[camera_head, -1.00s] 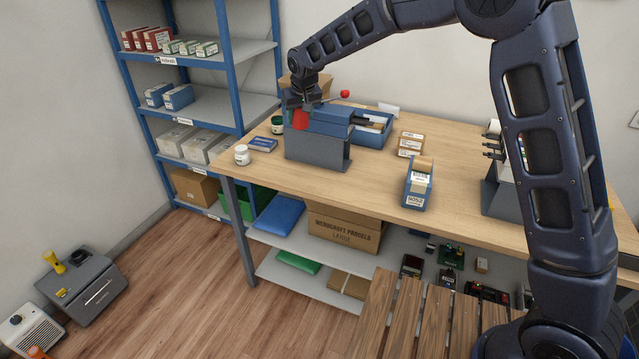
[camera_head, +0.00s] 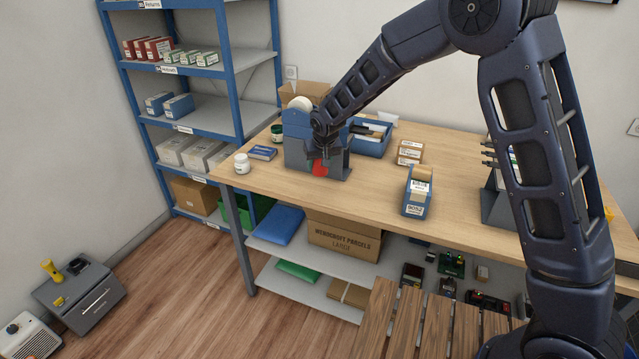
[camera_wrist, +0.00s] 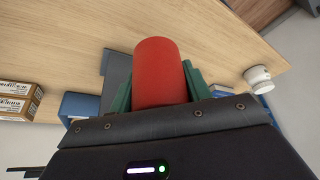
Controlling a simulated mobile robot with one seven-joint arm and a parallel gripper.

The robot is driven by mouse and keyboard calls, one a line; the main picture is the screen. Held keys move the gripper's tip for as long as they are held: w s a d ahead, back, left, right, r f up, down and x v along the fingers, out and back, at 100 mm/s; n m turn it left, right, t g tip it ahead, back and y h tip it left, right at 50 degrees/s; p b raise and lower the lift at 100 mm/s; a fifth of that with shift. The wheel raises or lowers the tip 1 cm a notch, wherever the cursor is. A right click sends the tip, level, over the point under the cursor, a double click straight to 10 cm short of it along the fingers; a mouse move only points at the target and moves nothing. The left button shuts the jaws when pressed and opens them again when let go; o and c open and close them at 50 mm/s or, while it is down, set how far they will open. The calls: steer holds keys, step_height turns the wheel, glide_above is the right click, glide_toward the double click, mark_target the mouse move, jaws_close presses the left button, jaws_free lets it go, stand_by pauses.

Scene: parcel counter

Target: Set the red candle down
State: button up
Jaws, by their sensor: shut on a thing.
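The red candle (camera_wrist: 162,72) is a plain red cylinder. My gripper (camera_head: 320,160) is shut on it, with a green finger on each side of the candle in the wrist view. In the head view the candle (camera_head: 320,169) shows below my gripper, in front of the grey and blue tape dispenser (camera_head: 297,150). The wooden counter (camera_head: 385,185) lies beneath. I cannot tell whether the candle's lower end touches the counter.
A white jar (camera_head: 242,163) and a blue box (camera_head: 263,153) stand left of the dispenser. A blue tray (camera_head: 372,143) and small boxes (camera_head: 410,153) are behind to the right. A label holder (camera_head: 418,192) stands further right. Counter between is bare.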

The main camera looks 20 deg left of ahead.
mark_target(323, 168)
steer(key=shift+f, duration=4.05)
steer(key=shift+f, duration=0.1)
steer(key=o, duration=1.1)
steer(key=shift+c, duration=0.2)
steer(key=v, duration=1.2)
